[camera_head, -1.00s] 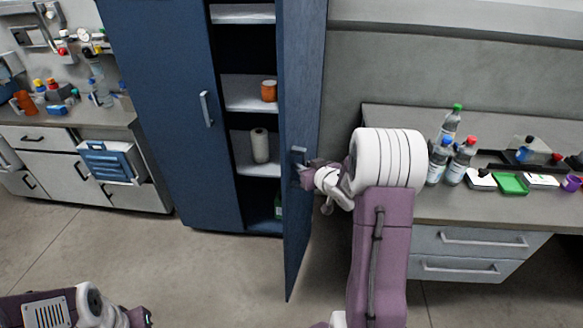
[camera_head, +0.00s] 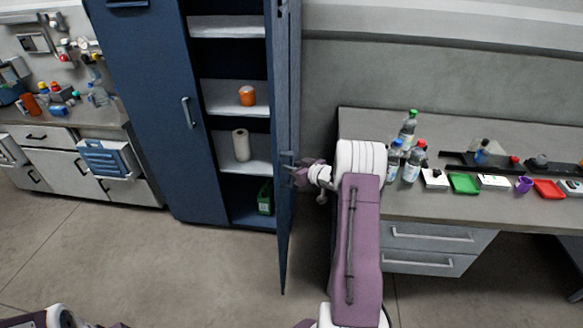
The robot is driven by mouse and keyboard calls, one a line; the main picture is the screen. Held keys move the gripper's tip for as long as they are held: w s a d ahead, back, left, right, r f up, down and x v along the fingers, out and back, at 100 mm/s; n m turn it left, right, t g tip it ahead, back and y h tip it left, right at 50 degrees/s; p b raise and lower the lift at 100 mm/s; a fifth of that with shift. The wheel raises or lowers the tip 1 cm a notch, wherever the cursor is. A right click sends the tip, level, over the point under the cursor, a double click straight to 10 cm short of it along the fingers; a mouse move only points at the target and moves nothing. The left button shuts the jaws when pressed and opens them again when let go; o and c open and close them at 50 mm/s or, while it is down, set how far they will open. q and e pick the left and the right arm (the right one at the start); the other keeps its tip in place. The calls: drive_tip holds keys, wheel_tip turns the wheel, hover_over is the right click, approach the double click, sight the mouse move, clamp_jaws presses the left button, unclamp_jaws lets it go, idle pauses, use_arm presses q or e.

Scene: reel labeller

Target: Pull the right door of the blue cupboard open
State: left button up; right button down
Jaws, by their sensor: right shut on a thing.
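The blue cupboard (camera_head: 148,110) stands at the centre left, with its left door shut. Its right door (camera_head: 286,215) stands wide open, seen nearly edge-on and swung out toward me. Shelves inside show an orange jar (camera_head: 247,95), a white roll (camera_head: 241,145) and a green bottle (camera_head: 265,198). My right gripper (camera_head: 292,170) is at the right door's handle (camera_head: 287,157) and is shut on it; the fingertips are small and partly hidden. Part of my left arm (camera_head: 60,318) shows at the bottom left edge; its fingers are not clearly visible.
To the right, a grey counter (camera_head: 440,208) with drawers holds bottles (camera_head: 413,162), a green tray (camera_head: 464,184) and a purple cup (camera_head: 523,184). A workbench (camera_head: 100,115) stands left of the cupboard. The floor (camera_head: 170,265) in front is clear.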

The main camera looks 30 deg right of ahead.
drive_tip(key=shift+w+r, duration=0.1)
drive_tip(key=shift+r, duration=0.1)
drive_tip(key=c, duration=1.3)
unclamp_jaws()
drive_tip(key=shift+f, duration=0.15)
drive_tip(key=b+v, duration=0.1)
drive_tip(key=v, duration=0.8)
drive_tip(key=shift+a, duration=0.1)
